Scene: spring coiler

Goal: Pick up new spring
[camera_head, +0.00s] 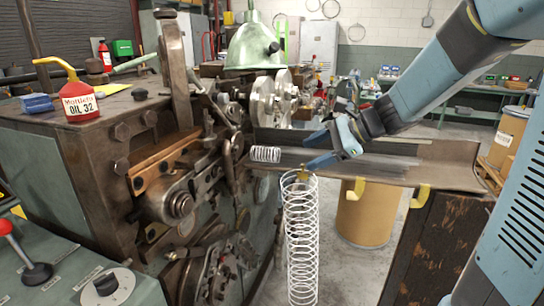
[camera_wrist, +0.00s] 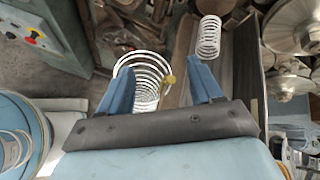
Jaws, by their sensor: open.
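A small white spring (camera_head: 265,154) lies on the metal chute (camera_head: 440,165) beside the coiling machine. It also shows in the wrist view (camera_wrist: 209,38), beyond my right finger. A tall stack of larger white coils (camera_head: 300,240) stands below the chute's front edge, and the wrist view shows its top ring (camera_wrist: 143,75) beyond and between my fingers. My gripper (camera_head: 318,149) is open and appears empty, over the chute to the right of the small spring and above the tall coils. In the wrist view, its blue fingers (camera_wrist: 155,82) are spread apart.
The coiling machine (camera_head: 180,200) fills the left side. A red-and-yellow oil can (camera_head: 78,98) stands on its top. Yellow hooks (camera_head: 420,193) hang at the chute's front edge. A tan drum (camera_head: 364,218) stands beneath, and a dark wooden block (camera_head: 435,250) is at right.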

